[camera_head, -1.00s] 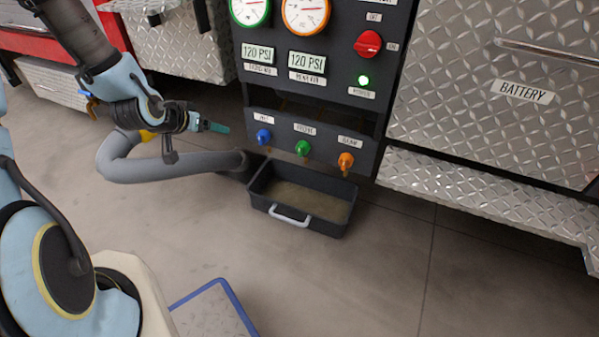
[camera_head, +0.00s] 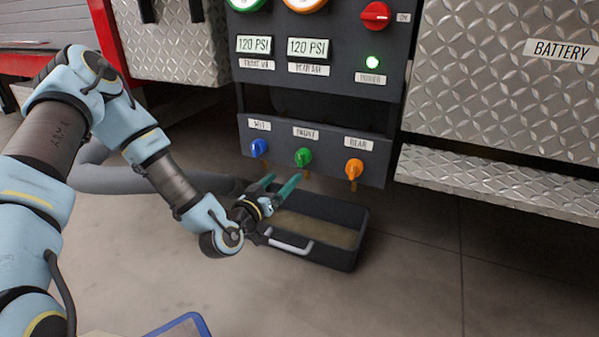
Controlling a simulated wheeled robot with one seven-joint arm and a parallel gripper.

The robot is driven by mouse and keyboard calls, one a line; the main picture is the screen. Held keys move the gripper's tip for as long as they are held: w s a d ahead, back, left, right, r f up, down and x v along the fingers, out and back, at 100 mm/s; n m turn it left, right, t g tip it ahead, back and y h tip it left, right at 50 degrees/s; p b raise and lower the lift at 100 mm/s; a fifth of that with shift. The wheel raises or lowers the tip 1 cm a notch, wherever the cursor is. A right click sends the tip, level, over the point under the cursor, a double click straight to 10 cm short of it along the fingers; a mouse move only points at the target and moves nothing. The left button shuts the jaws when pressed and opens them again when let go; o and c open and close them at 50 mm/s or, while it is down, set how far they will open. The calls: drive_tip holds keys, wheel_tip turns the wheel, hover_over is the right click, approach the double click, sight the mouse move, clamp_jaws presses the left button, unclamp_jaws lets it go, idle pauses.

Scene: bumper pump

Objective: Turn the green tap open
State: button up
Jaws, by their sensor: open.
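The green tap (camera_head: 303,157) sits under the middle label on the dark lower panel (camera_head: 330,172), between the blue tap (camera_head: 259,147) and the orange tap (camera_head: 354,169). My gripper (camera_head: 282,182) is open, its two teal fingers apart and pointing up and right toward the panel. The right fingertip is just below and left of the green tap in the picture. The left fingertip is below the blue tap. Nothing shows between the fingers. I cannot tell the gap in depth between the fingertips and the tap.
A black tray (camera_head: 345,255) with murky liquid and a grey handle (camera_head: 290,243) lies on the floor below the taps, partly behind my gripper. A grey hose (camera_head: 150,180) runs behind my arm. Floor at right is clear.

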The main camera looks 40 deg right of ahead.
sight(299, 162)
drive_tip(key=b+x, duration=0.3)
drive_tip(key=x, duration=0.6)
drive_tip(key=shift+w+d+f+b, duration=0.1)
drive_tip(key=shift+w+b, duration=0.05)
drive_tip(key=shift+b, duration=0.2)
drive_tip(key=shift+w+d, duration=0.2)
drive_tip(key=shift+d, duration=0.3)
clamp_jaws()
